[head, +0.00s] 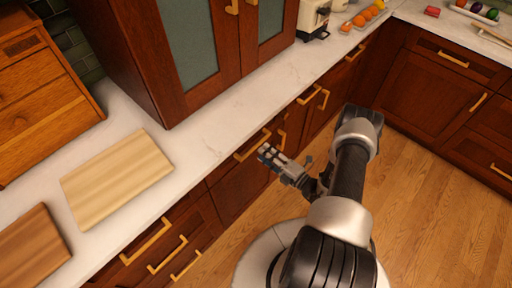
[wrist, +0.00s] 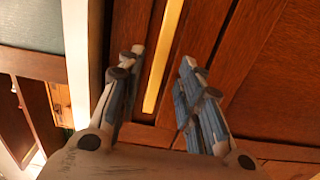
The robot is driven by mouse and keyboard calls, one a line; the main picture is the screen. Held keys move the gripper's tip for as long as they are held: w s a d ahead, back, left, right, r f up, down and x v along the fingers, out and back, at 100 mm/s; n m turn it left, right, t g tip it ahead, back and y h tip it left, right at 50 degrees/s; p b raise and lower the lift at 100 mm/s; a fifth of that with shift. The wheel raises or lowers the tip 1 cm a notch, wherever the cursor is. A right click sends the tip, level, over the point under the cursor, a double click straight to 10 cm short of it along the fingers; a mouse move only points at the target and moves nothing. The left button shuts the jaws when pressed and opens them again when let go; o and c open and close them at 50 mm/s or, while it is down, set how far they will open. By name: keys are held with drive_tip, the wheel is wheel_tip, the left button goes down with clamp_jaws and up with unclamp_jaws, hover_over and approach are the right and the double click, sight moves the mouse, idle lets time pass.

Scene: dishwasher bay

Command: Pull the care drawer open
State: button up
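My gripper (head: 266,152) is at the front of a wooden drawer (head: 236,184) below the counter, close to its brass bar handle (head: 252,145). No label shows which drawer is the care drawer. In the wrist view my gripper (wrist: 162,58) is open, with one finger to each side of the brass handle (wrist: 164,50). The handle looks untouched by both fingers; whether the fingertips reach past it in depth I cannot tell. The drawer looks shut, flush with its neighbours.
A white countertop (head: 204,137) runs above the drawers, with a light cutting board (head: 117,178) and a darker board (head: 30,247). Stacked drawer handles (head: 167,253) show at lower left. More cabinets (head: 433,85) stand at right. The wooden floor (head: 430,215) is clear.

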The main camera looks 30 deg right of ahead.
sight(257, 147)
drive_tip(key=x, duration=0.5)
drive_tip(key=shift+w+a+b, duration=0.15)
drive_tip(key=shift+w+b, duration=0.2)
drive_tip(key=shift+c, duration=0.3)
clamp_jaws()
